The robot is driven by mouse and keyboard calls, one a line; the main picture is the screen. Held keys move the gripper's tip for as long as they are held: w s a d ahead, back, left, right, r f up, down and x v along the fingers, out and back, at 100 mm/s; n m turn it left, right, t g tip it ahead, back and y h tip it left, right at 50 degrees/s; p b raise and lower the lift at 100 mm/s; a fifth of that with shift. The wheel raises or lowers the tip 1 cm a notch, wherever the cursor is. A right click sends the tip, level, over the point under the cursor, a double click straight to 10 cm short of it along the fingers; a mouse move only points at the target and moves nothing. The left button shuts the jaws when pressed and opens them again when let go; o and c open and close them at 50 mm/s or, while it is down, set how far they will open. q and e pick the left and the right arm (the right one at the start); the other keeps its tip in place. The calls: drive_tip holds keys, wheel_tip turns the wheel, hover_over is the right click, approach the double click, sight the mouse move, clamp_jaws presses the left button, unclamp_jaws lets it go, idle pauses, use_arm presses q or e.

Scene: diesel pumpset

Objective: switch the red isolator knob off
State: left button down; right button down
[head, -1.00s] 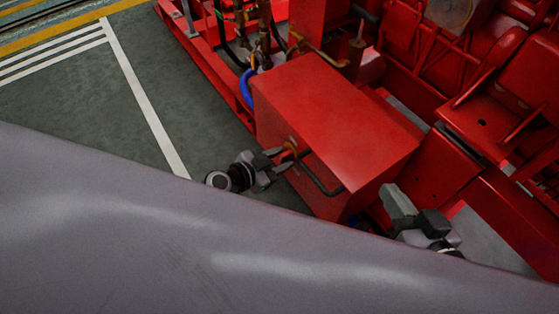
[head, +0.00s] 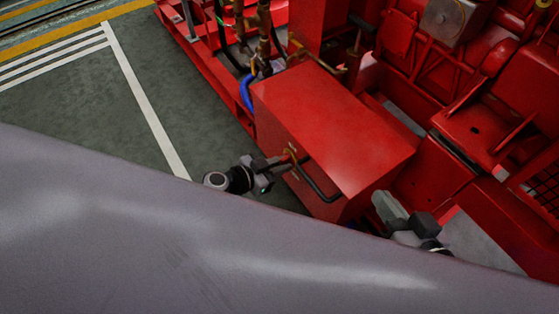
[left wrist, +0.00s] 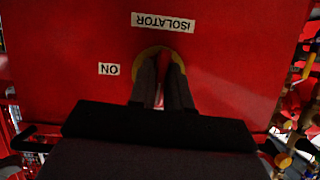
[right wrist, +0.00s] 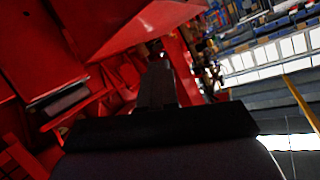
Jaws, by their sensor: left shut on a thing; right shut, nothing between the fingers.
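The red isolator knob (left wrist: 160,95) sits in a yellow ring (left wrist: 150,51) on the red panel (left wrist: 70,40). In the left wrist view my left gripper (left wrist: 163,75) is shut on the knob, one finger on each side, hiding much of it. The upside-down ISOLATOR label (left wrist: 163,22) and the ON label (left wrist: 109,69) are beside the ring. In the head view my left gripper (head: 284,163) is at the near side of the red box (head: 335,120). My right gripper (head: 385,203) is shut and empty to the right of the box; its fingers show in the right wrist view (right wrist: 157,85).
A black bar handle (head: 320,185) juts from the box side close to my left gripper. Red pumpset framework (head: 460,140) fills the right. Hoses, including a blue one (head: 246,92), lie behind the box. Open green floor (head: 80,105) is at the left.

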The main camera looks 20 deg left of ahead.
use_arm(q)
drive_tip(key=shift+a, duration=0.1)
drive_tip(key=c, duration=1.2)
unclamp_jaws()
drive_tip(key=shift+o, duration=0.2)
use_arm(e)
drive_tip(key=shift+s+d+f+h, duration=0.2)
drive_tip(key=shift+d+f+h, duration=0.05)
drive_tip(key=shift+d+h, duration=0.05)
drive_tip(key=shift+r, duration=0.1)
